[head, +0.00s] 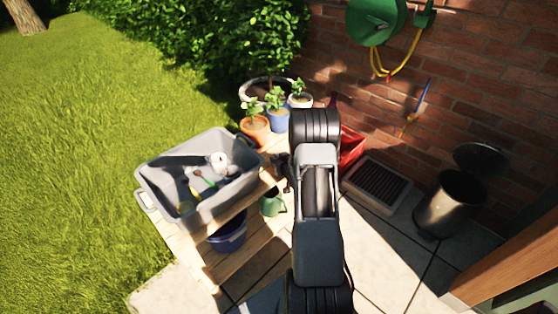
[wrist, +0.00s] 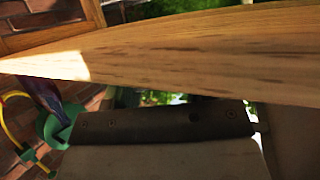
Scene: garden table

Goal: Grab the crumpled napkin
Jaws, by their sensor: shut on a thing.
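I cannot make out the crumpled napkin for certain in either view. A small white thing (head: 218,160) lies in the grey tub (head: 146,185), too small to name surely. My gripper (wrist: 165,120) shows in the wrist view as a dark bolted bar behind a wooden board (wrist: 180,55). The board hides its fingertips. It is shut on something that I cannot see. In the head view my arm covers most of my gripper, close to the wooden table's right edge.
Potted plants (head: 277,120) stand at the back.

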